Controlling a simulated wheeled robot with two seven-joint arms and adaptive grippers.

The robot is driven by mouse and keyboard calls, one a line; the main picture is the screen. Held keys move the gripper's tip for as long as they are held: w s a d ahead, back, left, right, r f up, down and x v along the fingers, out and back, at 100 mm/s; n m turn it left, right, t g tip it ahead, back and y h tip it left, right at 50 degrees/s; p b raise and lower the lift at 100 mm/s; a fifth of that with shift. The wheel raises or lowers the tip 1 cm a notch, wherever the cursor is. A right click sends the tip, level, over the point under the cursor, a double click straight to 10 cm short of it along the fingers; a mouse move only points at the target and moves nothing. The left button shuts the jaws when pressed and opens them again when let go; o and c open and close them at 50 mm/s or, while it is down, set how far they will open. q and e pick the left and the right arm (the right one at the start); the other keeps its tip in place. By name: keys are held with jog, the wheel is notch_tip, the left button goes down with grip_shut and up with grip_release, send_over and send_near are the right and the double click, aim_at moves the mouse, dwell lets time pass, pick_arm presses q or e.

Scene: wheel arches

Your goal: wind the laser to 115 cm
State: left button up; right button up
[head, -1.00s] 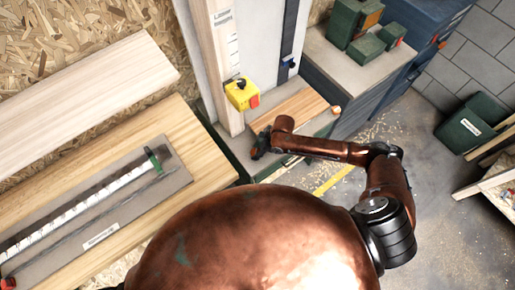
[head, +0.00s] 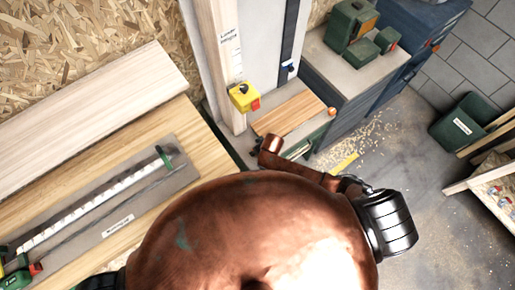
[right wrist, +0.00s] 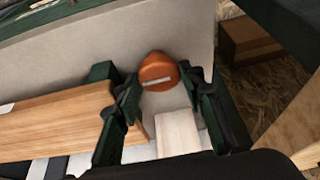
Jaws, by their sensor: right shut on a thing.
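The laser is a yellow box (head: 243,97) with a red part, low on an upright pale wooden post (head: 213,40) with a marked scale strip. The scale figures are too small to read. In the right wrist view, an orange knob (right wrist: 158,70) with a white line across it sits between the two dark green fingers of my right gripper (right wrist: 161,86), which is shut on it. In the head view, my right arm's copper links reach toward the foot of the post and my body hides part of it. My left gripper is not in view.
A wooden board (head: 288,112) lies beside the post on a grey bench top. Green boxes (head: 352,22) stand behind it. A workbench (head: 85,160) at the left bears a ruler on a grey plate. A green bin (head: 462,122) stands on the floor at the right.

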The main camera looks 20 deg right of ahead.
dwell(0.3)
jog(key=o, duration=1.2)
jog(key=shift+c, duration=0.2)
jog(key=a+v, duration=0.1)
jog(key=v, duration=0.7)
jog(key=shift+d, duration=0.4)
jog(key=shift+s, duration=0.15)
